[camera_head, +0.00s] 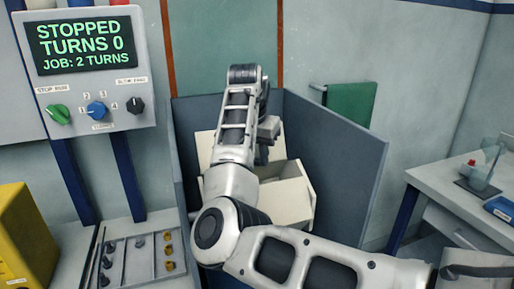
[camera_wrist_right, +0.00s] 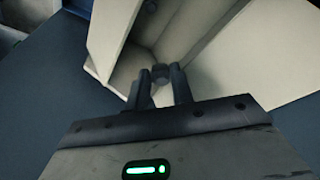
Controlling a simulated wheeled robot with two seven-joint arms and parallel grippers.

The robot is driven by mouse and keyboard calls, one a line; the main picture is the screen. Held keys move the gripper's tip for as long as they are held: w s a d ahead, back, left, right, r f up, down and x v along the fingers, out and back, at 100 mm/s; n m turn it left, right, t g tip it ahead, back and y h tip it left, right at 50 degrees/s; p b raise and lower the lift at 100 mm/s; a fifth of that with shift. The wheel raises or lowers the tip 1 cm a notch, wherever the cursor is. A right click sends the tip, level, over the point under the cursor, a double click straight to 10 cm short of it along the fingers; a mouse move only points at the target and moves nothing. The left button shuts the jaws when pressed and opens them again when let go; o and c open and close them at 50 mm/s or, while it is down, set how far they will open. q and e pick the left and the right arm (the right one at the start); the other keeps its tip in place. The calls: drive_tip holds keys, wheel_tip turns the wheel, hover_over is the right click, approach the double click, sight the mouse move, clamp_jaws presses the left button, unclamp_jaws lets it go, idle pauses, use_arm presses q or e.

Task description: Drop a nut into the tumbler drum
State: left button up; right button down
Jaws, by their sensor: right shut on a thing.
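The tumbler drum (camera_head: 290,198) is a cream, angular, open-topped box inside a blue-grey enclosure. My right arm reaches over it, and my right gripper (camera_head: 267,140) is above its opening, with the fingertips mostly hidden in the head view. In the right wrist view, the fingers (camera_wrist_right: 160,86) are close together around a small dark nut (camera_wrist_right: 160,72). Behind the nut are the cream inner walls of the drum (camera_wrist_right: 215,62). Whether the nut touches the drum, I cannot tell. My left gripper is not in view.
Enclosure panels (camera_head: 335,150) stand around the drum. A control box (camera_head: 90,90) at left reads "STOPPED, TURNS 0, JOB: 2 TURNS". Below it a tray (camera_head: 141,262) holds dark and brass-coloured small parts. A yellow box (camera_head: 22,240) is at far left, a white table (camera_head: 455,195) at right.

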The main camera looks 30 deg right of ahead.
drive_tip(key=c, duration=1.1)
unclamp_jaws()
drive_tip(key=shift+c, duration=0.2)
drive_tip(key=v, duration=1.6)
